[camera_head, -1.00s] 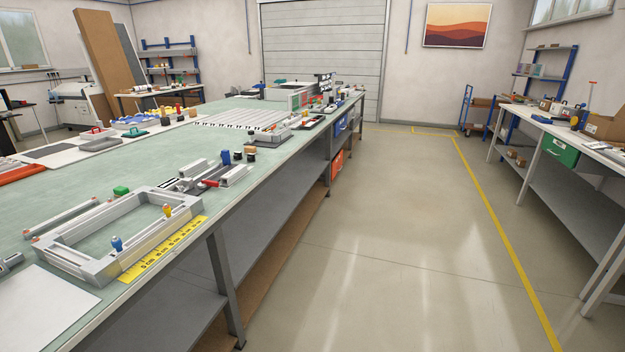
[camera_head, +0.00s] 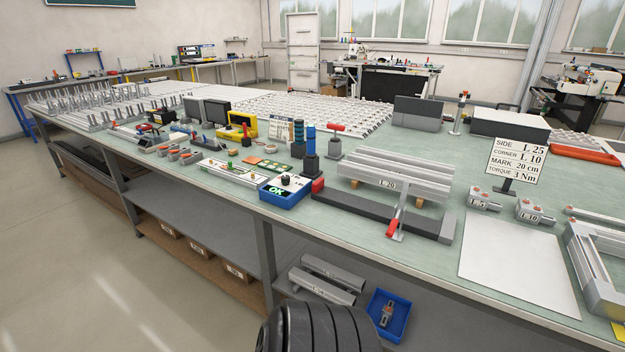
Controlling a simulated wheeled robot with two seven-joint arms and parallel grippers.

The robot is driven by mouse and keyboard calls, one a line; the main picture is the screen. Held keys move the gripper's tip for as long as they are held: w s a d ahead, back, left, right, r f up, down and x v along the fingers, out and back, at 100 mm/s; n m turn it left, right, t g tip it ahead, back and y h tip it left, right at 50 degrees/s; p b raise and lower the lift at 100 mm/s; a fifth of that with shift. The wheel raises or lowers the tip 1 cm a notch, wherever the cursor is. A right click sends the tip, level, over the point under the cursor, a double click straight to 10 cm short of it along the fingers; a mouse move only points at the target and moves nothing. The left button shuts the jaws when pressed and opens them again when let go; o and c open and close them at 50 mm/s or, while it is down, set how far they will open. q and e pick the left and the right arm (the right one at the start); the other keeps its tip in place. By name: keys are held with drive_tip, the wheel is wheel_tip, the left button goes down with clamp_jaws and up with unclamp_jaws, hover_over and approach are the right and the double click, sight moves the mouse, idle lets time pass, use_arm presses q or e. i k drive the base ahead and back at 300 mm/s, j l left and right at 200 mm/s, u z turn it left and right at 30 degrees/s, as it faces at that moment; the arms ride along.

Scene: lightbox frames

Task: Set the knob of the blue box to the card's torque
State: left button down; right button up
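The blue box (camera_head: 283,199) stands near the front edge of the green-topped table. Its sloped light top carries a dark knob (camera_head: 285,181), and a small display reads OK in green. The knob's setting is too small to read. The card (camera_head: 515,161) stands upright on a dark stand at the right. It reads SIDE L 25, CORNER L 10, MARK 20 cm, TORQUE 3 Nm. Neither of my grippers is in view; a dark ribbed part, seemingly of my own arm, shows at the bottom.
Right of the box are a red-tipped dark bar (camera_head: 370,211) and stacked metal profiles (camera_head: 395,172). Behind stand dark-and-blue cylindrical tools (camera_head: 310,148). A white sheet (camera_head: 518,256) lies at the right. A blue bin (camera_head: 388,315) sits on the lower shelf.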

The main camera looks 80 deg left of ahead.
sight(285, 178)
drive_tip(key=u, duration=2.95)
